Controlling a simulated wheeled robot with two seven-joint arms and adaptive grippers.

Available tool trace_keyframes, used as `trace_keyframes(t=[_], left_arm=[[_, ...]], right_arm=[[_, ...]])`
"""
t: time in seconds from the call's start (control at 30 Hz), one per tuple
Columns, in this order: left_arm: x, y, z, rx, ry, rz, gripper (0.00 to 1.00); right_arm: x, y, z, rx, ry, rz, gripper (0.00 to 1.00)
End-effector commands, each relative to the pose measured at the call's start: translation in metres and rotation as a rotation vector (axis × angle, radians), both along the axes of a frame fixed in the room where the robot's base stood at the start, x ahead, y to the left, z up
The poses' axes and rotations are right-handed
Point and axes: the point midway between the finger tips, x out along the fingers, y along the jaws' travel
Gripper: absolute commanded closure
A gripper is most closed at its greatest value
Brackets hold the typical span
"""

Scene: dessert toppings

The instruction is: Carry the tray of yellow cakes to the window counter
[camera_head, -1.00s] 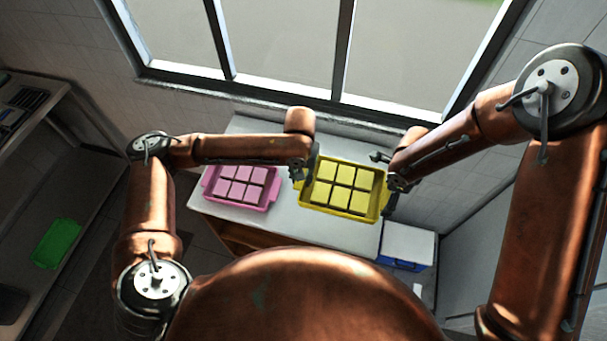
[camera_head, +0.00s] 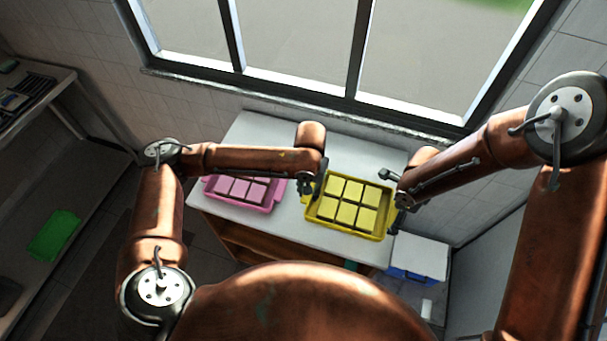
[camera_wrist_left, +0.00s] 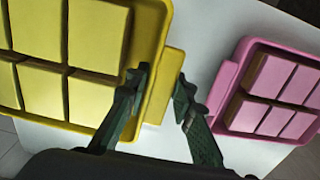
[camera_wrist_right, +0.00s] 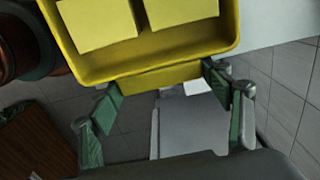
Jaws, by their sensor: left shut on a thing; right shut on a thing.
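The yellow tray (camera_head: 345,231) holds several yellow cakes in rows and appears over the right part of the white window counter (camera_head: 290,231). I cannot tell whether it touches the counter. My left gripper (camera_head: 309,190) is shut on the tray's left handle; in the left wrist view the fingers (camera_wrist_left: 161,100) stand on either side of the handle tab (camera_wrist_left: 169,72). My right gripper (camera_head: 396,213) is shut on the opposite handle; in the right wrist view its fingers (camera_wrist_right: 172,92) flank the handle (camera_wrist_right: 160,79). The cakes sit inside the tray.
A pink tray (camera_head: 266,208) of pink cakes stands on the counter, close to the yellow tray's left. A blue-and-white box (camera_head: 420,255) is beyond the counter's right end. The window (camera_head: 300,50) is behind. A green tray (camera_head: 52,235) lies on a shelf at the left.

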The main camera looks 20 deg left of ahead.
Motion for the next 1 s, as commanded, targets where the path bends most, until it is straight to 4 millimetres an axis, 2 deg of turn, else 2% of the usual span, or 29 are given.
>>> trace_keyframes(t=[0.37,1.0], left_arm=[[0.001,0.001,-0.007,0.003,0.0,0.003,1.0],[0.001,0.001,-0.044,0.003,0.013,0.003,1.0]], right_arm=[[0.0,0.0,-0.007,-0.001,0.003,0.004,0.84],[0.0,0.0,-0.044,-0.001,0.016,0.003,0.84]])
